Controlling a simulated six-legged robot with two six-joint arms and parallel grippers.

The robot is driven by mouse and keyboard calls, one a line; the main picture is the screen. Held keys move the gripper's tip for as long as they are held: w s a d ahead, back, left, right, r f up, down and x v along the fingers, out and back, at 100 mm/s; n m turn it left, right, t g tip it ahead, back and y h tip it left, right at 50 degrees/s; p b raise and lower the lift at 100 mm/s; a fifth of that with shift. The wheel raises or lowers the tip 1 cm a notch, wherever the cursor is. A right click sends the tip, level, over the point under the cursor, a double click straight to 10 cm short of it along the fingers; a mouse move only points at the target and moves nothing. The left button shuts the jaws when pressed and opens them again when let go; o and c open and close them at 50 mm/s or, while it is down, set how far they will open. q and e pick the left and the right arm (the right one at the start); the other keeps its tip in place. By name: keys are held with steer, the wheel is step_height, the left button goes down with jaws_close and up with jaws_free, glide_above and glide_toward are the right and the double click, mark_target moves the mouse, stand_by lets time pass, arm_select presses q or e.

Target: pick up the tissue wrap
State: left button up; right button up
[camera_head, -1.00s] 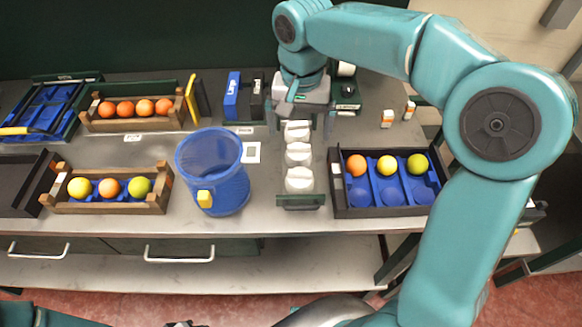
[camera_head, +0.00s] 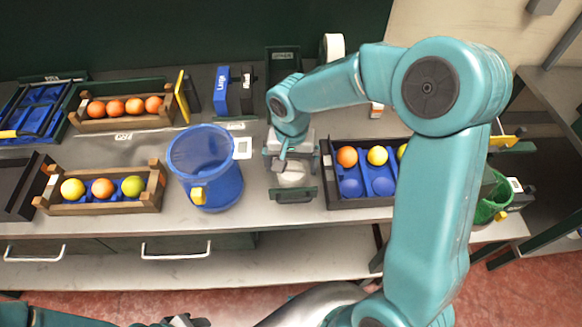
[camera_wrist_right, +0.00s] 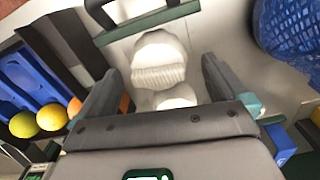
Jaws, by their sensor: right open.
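White tissue wraps stand in a row on a narrow dark green holder (camera_head: 295,196) in the middle of the bench. The nearest tissue wrap (camera_head: 292,180) shows just below my right gripper (camera_head: 290,168), which hides the others in the head view. In the right wrist view, my right gripper (camera_wrist_right: 160,68) is open, with one finger on each side of a ribbed white wrap (camera_wrist_right: 158,58). A second white wrap (camera_wrist_right: 176,96) shows closer to the palm. I cannot tell whether the fingers touch a wrap. A small part of my left gripper (camera_head: 185,321) shows at the bottom edge.
A blue bin (camera_head: 205,165) stands close left of the holder. A dark crate (camera_head: 333,196) with blue cups and fruit stands close right. Wooden crates (camera_head: 150,198) of fruit are at the left. A green mesh basket (camera_head: 491,208) is at the far right.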

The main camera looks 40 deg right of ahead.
steer(key=shift+f, duration=0.5)
steer(key=shift+s+d+f, duration=0.1)
steer(key=shift+s, duration=0.15)
steer(key=shift+w, duration=0.25)
steer(key=c, duration=1)
steer(key=shift+s, duration=0.15)
steer(key=shift+c, duration=0.2)
